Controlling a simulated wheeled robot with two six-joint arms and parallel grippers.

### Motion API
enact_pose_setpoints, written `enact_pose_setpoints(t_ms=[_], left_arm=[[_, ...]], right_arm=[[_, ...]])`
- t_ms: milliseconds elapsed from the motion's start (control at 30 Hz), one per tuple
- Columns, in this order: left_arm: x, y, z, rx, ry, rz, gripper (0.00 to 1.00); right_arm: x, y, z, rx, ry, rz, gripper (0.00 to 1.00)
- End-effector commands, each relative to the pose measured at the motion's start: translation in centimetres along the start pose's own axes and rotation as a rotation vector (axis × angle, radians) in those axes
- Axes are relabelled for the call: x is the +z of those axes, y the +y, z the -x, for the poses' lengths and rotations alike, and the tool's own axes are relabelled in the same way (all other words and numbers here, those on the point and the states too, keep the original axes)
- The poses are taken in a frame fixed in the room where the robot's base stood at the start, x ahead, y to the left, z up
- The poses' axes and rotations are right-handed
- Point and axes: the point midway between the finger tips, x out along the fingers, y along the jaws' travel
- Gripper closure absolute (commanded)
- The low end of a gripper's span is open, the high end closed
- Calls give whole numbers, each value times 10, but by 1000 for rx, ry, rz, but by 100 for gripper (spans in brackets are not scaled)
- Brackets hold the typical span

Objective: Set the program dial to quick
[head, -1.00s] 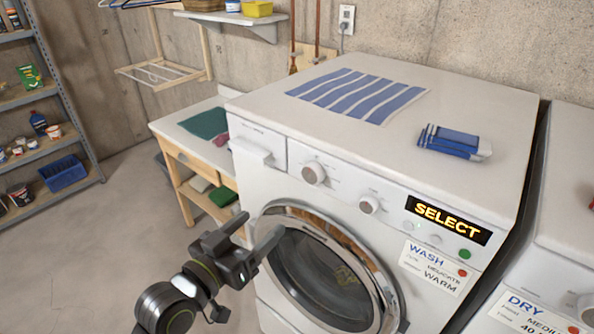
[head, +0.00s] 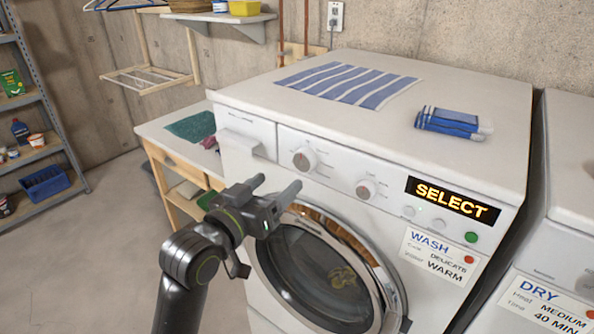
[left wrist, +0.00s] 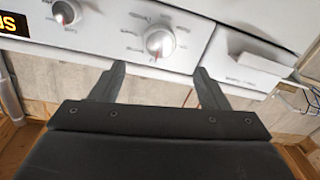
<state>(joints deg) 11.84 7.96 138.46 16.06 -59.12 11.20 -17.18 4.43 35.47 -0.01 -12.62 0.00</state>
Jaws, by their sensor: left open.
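The washer (head: 238,112) has two round white dials on its front panel. The left dial (head: 304,159) is nearer the detergent drawer, and the right dial (head: 367,189) is nearer the display (head: 452,201), which reads SELECT. My left gripper (head: 277,184) is open and empty, below and left of the left dial, apart from it. In the left wrist view the panel appears upside down. The left dial (left wrist: 158,42) shows just beyond the gap between my fingertips (left wrist: 159,68), with a red mark at its rim. Its printed labels are too small to read surely.
The round washer door (head: 325,275) is shut below the panel. The detergent drawer (head: 245,137) has a protruding handle. A striped cloth (head: 350,85) and a folded blue cloth (head: 450,121) lie on top. A dryer (head: 570,240) stands close on the right.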

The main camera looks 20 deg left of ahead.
Motion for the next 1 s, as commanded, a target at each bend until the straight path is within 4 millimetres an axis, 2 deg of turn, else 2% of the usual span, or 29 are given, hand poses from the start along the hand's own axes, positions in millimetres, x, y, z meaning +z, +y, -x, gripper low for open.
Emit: enact_pose_setpoints(t_ms=[100,300,500,933,1000], left_arm=[[-3,1,-24,1,0,4,31],[-3,1,-57,1,-1,1,31],[-2,0,-78,0,0,0,31],[-1,0,-86,0,1,-1,31],[-1,0,-86,0,1,-1,39]], right_arm=[[-1,2,8,2,1,1,64],[-3,6,17,5,2,2,64],[-3,6,22,5,2,2,64],[-3,6,22,5,2,2,64],[-3,5,22,4,2,2,64]])
